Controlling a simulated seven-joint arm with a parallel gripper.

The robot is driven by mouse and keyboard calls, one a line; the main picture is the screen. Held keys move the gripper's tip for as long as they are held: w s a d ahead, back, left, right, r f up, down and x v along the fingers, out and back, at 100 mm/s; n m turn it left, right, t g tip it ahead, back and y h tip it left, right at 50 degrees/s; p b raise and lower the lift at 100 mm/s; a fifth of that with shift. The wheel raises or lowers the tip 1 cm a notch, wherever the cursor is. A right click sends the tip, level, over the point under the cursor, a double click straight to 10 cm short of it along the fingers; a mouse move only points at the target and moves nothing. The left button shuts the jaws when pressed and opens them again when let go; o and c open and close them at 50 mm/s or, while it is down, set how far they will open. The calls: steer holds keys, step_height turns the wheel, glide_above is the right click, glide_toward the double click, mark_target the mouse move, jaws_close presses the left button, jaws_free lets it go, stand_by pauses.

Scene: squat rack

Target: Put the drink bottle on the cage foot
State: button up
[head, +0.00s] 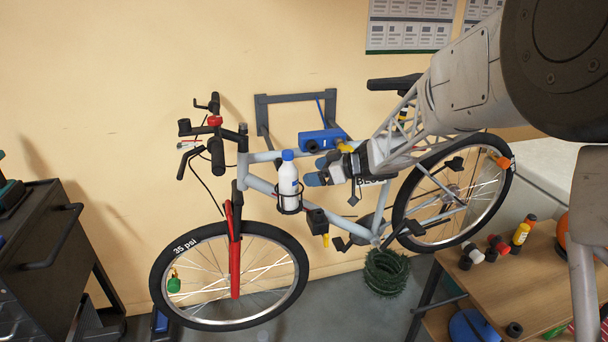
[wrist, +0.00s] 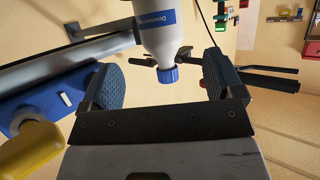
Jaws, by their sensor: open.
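The drink bottle (head: 288,180) is white with a blue cap and stands nearly upright at the bike's frame. The black ring of the bottle cage (head: 289,211) goes around its lower part; whether the bottle rests on the cage foot is hidden. My gripper (head: 317,171) is open and empty, just right of the bottle in the head view, with a small gap. In the wrist view the bottle (wrist: 163,32) appears cap-down, its cap between the two blue finger pads of my gripper (wrist: 160,80) in the picture, touching neither.
The bike (head: 262,185) hangs by the wall. A blue clamp (head: 322,139) with a yellow handle grips its frame close to my fingers. A dark tool cart (head: 50,240) stands left, a wooden table (head: 510,282) with small items right. A green coil (head: 386,272) lies on the floor.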

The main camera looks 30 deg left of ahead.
steer(key=shift+v, duration=1.25)
